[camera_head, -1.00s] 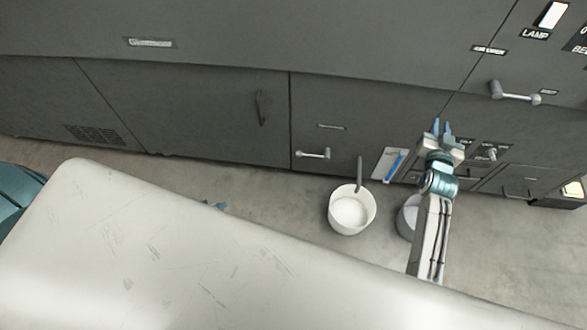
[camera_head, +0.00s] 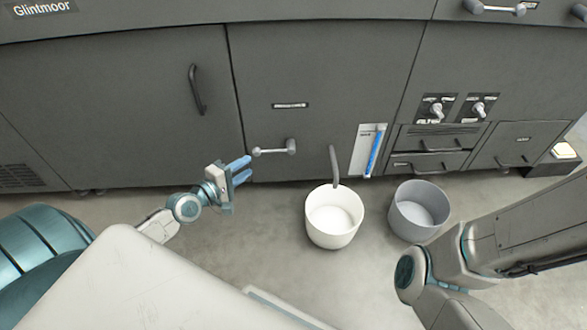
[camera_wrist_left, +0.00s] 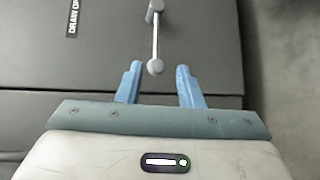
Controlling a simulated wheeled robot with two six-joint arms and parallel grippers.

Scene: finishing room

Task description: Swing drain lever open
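The drain lever (camera_head: 274,149) is a short metal bar with a ball end, lying nearly level on the dark cabinet front; its pivot is at the right. It also shows in the left wrist view (camera_wrist_left: 155,38), beside a partly cut-off "DRAIN" label (camera_wrist_left: 73,17). My left gripper (camera_head: 246,169) is open, with its blue fingers just left of and below the ball end in the head view. In the left wrist view the ball lies between the fingertips (camera_wrist_left: 159,68), with gaps on both sides. My right gripper is out of view.
A white bucket (camera_head: 318,236) stands on the floor under a grey spout (camera_head: 334,165). A grey bucket (camera_head: 408,225) stands to its right. A blue sight gauge (camera_head: 375,150) and two valve knobs (camera_head: 437,109) are right of the lever. A dark handle (camera_head: 196,90) is up left.

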